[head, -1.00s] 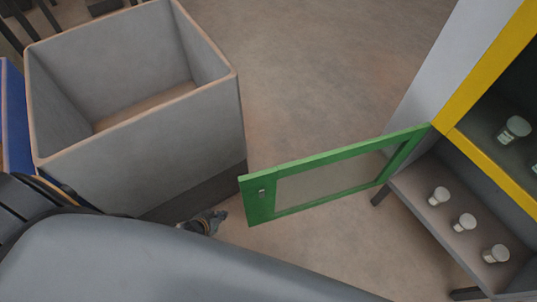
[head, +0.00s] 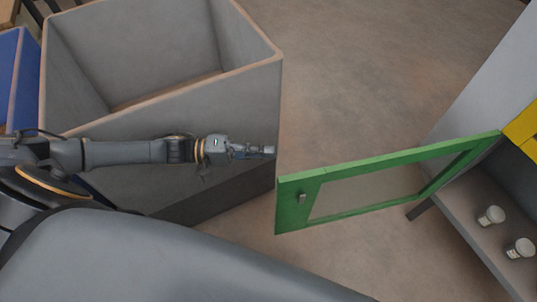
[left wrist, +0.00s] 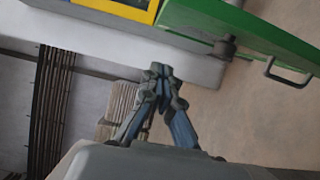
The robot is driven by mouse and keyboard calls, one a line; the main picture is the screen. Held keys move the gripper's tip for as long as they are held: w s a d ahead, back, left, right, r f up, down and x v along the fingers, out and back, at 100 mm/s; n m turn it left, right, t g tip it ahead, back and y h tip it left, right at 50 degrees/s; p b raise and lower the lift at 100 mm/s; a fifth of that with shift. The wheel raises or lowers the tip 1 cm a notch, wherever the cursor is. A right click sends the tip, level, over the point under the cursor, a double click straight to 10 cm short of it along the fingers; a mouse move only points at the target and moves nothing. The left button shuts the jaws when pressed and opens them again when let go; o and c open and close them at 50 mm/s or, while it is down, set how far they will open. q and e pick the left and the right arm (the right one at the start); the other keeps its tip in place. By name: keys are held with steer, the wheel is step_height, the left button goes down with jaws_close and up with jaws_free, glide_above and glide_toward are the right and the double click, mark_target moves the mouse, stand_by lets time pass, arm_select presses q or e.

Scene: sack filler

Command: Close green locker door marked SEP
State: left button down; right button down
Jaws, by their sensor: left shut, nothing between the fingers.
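The green locker door (head: 390,178) stands open at the right of the head view, swung out from the yellow-framed locker (head: 522,128). It has a framed window and a small handle (head: 302,198) near its free edge. In the left wrist view the door (left wrist: 235,28) crosses the top right, with its looped handle (left wrist: 288,74). My left gripper (head: 268,150) is shut and empty, just left of the door's free edge and apart from it. Its fingertips (left wrist: 160,70) meet in the left wrist view. No SEP marking is readable. My right gripper is not seen.
A large grey open bin (head: 180,125) stands behind and beside my left arm. White-capped jars (head: 491,215) sit on a grey shelf (head: 455,205) below the locker. A blue box (head: 30,75) is at the far left. Bare floor (head: 350,80) lies beyond the door.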

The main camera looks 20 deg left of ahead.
arm_select(q)
steer(key=d, duration=0.9)
steer(key=shift+w, duration=0.15)
steer(key=shift+s+d, duration=0.2)
steer(key=shift+s, duration=0.05)
